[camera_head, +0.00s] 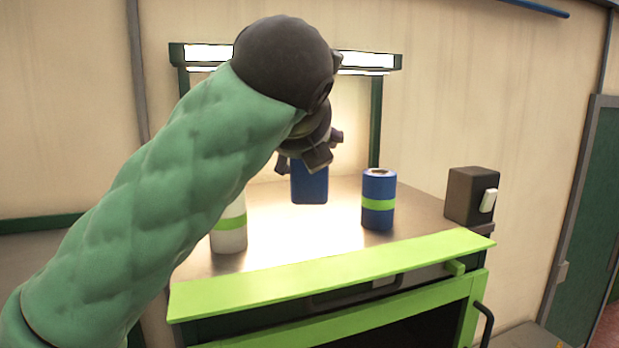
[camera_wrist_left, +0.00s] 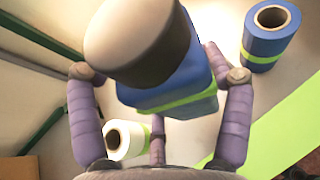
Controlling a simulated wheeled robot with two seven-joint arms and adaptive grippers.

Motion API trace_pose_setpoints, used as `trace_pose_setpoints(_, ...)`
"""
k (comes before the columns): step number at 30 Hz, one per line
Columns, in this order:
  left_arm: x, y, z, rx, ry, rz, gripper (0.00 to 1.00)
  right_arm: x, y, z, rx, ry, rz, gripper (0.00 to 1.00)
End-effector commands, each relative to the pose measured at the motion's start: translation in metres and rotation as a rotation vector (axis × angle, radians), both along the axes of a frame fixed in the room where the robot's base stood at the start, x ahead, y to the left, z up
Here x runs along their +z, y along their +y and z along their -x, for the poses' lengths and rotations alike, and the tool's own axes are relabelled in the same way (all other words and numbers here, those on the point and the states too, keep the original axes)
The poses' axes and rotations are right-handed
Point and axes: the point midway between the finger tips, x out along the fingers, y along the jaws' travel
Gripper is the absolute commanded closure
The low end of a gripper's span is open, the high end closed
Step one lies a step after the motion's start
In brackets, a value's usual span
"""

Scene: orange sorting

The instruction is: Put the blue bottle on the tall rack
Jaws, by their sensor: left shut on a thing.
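My left gripper (camera_head: 308,160) is shut on the blue bottle (camera_head: 309,187) and holds it above the metal worktop. In the left wrist view the blue bottle (camera_wrist_left: 196,75) has a beige end, a dark neck and a green stripe, with the gripper's fingers (camera_wrist_left: 160,75) around it. In the head view the gripper and arm hide its upper part. I cannot tell which structure is the tall rack; a dark green frame with a lit top (camera_head: 376,62) stands behind the bottle. My right gripper is not in view.
A blue roll with a green band (camera_head: 378,187) stands right of the bottle, and a white one (camera_head: 229,235) stands left. A dark box (camera_head: 471,194) is at the worktop's right end. A lime-green ledge (camera_head: 330,272) runs along the front. The worktop's middle (camera_head: 300,235) is clear.

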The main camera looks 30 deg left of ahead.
Motion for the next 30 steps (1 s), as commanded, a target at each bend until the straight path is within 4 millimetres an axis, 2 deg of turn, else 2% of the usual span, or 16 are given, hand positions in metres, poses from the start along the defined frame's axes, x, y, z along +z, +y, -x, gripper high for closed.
trace_pose_setpoints(3, -0.016, 0.006, -0.011, 0.003, 0.001, 0.0, 0.66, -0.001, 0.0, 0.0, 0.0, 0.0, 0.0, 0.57)
trace_pose_setpoints(11, -0.032, 0.01, -0.024, 0.001, 0.0, 0.0, 0.66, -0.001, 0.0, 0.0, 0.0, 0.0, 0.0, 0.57)
trace_pose_setpoints(19, -0.057, 0.01, -0.024, 0.0, 0.0, 0.0, 0.66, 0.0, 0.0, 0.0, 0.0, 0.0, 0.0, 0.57)
trace_pose_setpoints(30, -0.062, 0.009, -0.025, -0.001, -0.001, 0.001, 0.66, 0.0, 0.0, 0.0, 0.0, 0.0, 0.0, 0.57)
